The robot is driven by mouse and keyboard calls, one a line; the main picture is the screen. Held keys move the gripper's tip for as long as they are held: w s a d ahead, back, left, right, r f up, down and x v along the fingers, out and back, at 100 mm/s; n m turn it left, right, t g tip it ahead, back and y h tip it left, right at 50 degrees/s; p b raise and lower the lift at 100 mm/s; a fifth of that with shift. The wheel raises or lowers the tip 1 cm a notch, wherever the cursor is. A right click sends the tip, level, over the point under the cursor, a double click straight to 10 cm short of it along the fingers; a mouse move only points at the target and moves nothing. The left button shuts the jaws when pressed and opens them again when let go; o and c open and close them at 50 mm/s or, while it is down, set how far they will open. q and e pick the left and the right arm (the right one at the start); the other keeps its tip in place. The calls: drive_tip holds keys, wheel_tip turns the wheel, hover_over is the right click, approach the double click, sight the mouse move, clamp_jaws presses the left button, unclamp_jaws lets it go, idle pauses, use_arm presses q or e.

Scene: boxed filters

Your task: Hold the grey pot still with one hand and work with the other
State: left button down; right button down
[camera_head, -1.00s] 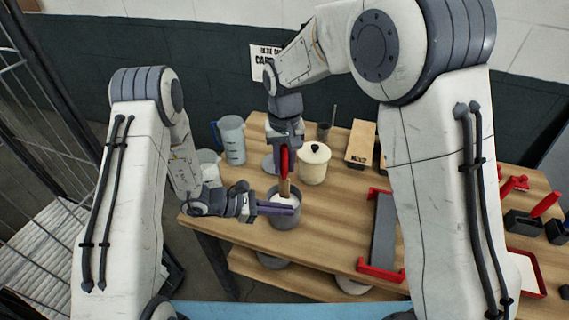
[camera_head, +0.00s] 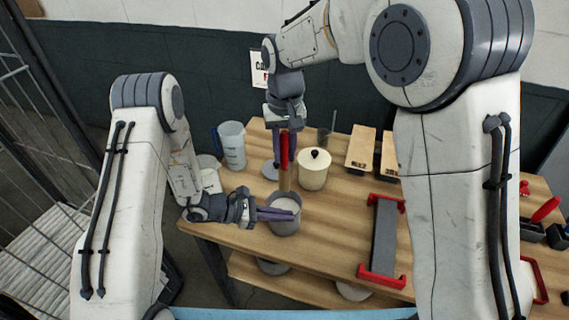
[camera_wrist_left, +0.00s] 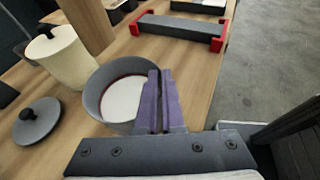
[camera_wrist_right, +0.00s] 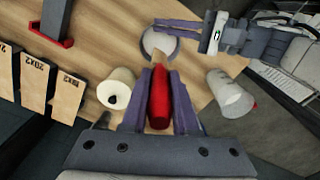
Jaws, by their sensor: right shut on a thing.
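The grey pot (camera_head: 284,228) stands near the table's front left edge with a pale white filling inside. My left gripper (camera_head: 277,214) reaches in from the left, and its purple fingers are close together at the pot's rim. They also show over the pot wall in the left wrist view (camera_wrist_left: 158,100). My right gripper (camera_head: 285,150) points down above the pot, shut on the red handle (camera_wrist_right: 159,100) of a tool. The tool's wooden lower part (camera_head: 284,180) hangs over the pot's far side, its lower end clear of the filling.
A cream lidded pot (camera_head: 313,172) stands close behind the grey pot. A grey lid (camera_wrist_left: 37,122) lies beside it. A jug (camera_head: 232,146) stands at the back left. Wooden boxes (camera_head: 361,149) and a dark bar with red ends (camera_head: 383,240) are to the right.

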use_arm(q)
drive_tip(key=c, duration=1)
unclamp_jaws()
drive_tip(key=shift+f, duration=0.25)
drive_tip(key=shift+o, duration=0.2)
drive_tip(key=shift+r, duration=0.1)
drive_tip(key=shift+a, duration=0.1)
drive_tip(key=v, duration=1.2)
